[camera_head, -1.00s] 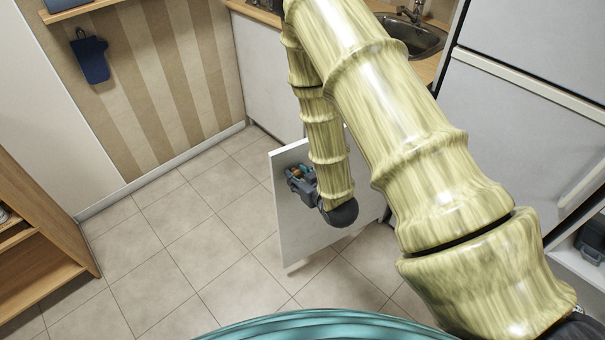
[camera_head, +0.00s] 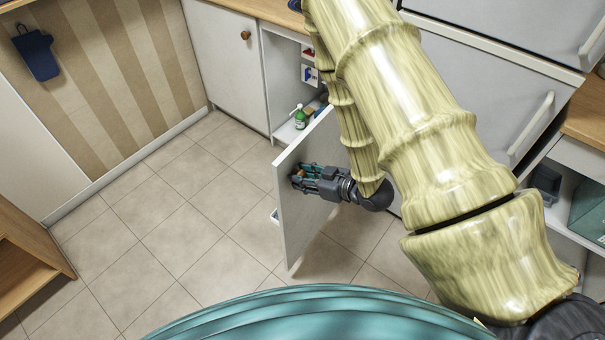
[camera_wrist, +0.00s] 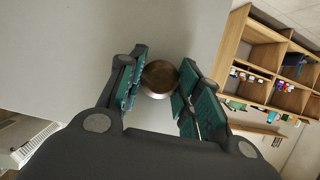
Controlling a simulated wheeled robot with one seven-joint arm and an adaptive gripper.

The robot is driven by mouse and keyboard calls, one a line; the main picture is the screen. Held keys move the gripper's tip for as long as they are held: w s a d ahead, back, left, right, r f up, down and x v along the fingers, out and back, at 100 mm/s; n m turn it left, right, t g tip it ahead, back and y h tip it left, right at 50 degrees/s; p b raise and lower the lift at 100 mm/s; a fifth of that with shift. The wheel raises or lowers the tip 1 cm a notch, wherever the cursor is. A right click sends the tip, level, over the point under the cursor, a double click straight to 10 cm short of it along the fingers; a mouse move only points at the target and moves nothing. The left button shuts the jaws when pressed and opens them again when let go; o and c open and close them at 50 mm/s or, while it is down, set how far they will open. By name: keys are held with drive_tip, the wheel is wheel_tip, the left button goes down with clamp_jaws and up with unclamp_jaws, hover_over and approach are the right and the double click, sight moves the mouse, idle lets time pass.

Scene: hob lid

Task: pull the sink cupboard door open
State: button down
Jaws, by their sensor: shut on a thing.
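The sink cupboard door (camera_head: 301,232) is a white panel that stands swung out from the cabinet in the head view, with the cupboard inside (camera_head: 285,85) showing behind it. My gripper (camera_head: 296,180) is at the door's face. In the wrist view my gripper (camera_wrist: 160,88) has its teal-padded fingers on both sides of a round brown knob (camera_wrist: 158,77), shut on it. The door's pale face (camera_wrist: 165,25) fills much of that view. My arm hides part of the cupboard opening.
A green bottle (camera_head: 300,117) stands inside the cupboard. A closed white cupboard door (camera_head: 229,62) with a wooden knob is to its left. Tiled floor (camera_head: 160,220) is clear on the left. A wooden shelf (camera_head: 30,262) stands at the left edge.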

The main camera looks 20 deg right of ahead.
idle(0.4)
drive_tip(key=c, duration=1)
unclamp_jaws()
drive_tip(key=shift+o, duration=0.2)
drive_tip(key=shift+s+d, duration=0.1)
drive_tip(key=shift+s, duration=0.05)
drive_tip(key=v, duration=1.1)
drive_tip(key=shift+s+d+r, duration=0.15)
drive_tip(key=shift+s+d, duration=0.15)
drive_tip(key=shift+x, duration=6.05)
drive_tip(key=shift+a, duration=0.1)
